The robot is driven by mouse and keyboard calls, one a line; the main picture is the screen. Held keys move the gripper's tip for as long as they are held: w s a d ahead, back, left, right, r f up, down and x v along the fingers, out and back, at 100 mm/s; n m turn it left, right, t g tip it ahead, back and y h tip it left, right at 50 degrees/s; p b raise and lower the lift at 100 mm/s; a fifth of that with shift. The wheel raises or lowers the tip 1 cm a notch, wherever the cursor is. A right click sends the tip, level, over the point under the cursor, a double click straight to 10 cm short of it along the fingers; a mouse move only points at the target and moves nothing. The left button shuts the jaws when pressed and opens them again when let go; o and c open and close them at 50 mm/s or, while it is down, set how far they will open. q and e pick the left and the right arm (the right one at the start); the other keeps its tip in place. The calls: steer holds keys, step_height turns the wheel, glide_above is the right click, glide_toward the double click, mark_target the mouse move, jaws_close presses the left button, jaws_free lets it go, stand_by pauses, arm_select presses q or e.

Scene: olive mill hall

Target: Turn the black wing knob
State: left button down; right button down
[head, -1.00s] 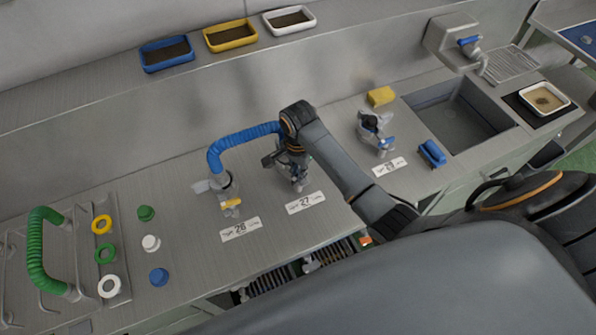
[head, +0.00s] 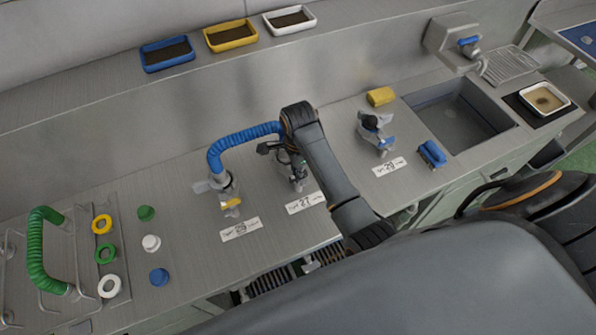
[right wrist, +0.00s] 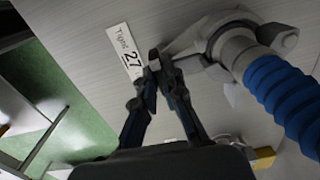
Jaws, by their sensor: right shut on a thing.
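My right gripper (head: 296,168) reaches down to the steel counter behind the label 27 (head: 305,203), under its own dark arm. In the right wrist view its fingertips (right wrist: 158,68) are closed together on the black wing knob (right wrist: 154,60), beside the label 27. The knob is small and mostly hidden by the fingers, so its angle is hard to tell. A grey metal fitting (right wrist: 238,45) with a blue ribbed hose (right wrist: 280,95) stands close to the fingers. The hose (head: 240,140) also arches beside the gripper in the head view. My left gripper is not in view.
A yellow-handled tap (head: 230,202) stands left of the gripper, by another label. A fitting with a blue handle (head: 375,130) stands to the right, near a yellow sponge (head: 381,96) and the sink (head: 455,115). Coloured caps and rings lie on the left of the counter.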

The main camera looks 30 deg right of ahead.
steer(key=c, duration=1.4)
jaws_free()
steer(key=shift+c, duration=0.2)
step_height(320, 180, up, 8)
steer(key=shift+f, duration=0.2)
